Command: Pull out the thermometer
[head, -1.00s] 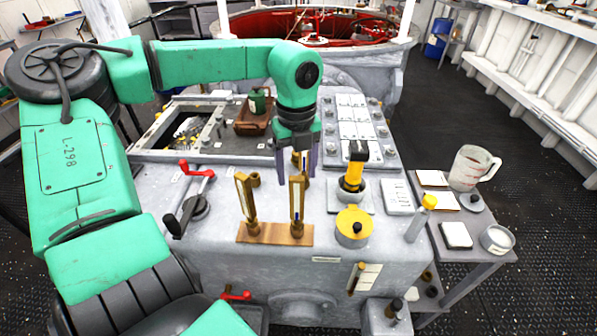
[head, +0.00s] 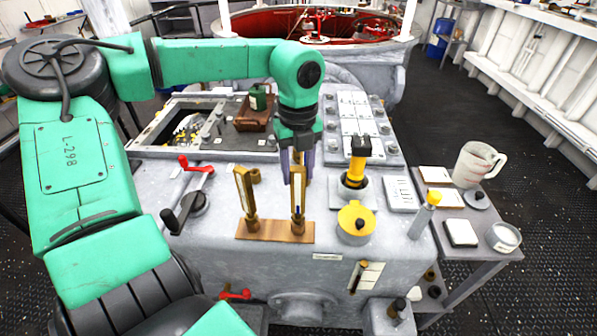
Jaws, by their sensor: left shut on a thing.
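Two brass-framed thermometers with pale faces stand upright side by side on a wooden strip (head: 275,238) on the grey machine top. The left thermometer (head: 243,192) stands free. My left gripper (head: 298,172) is directly above and around the upper part of the right thermometer (head: 298,198), with its dark purple fingers pointing down. It is shut on this thermometer, as far as I can tell; the fingers hide the exact contact. Whether its foot touches the strip is unclear. My right gripper is out of view.
A red-handled crank (head: 190,190) stands left of the strip. A yellow-lidded pot (head: 355,222) and a yellow-and-black handle (head: 358,165) stand close on the right. A measuring jug (head: 477,165) is on the side table (head: 470,262). A brown tray (head: 252,122) lies behind.

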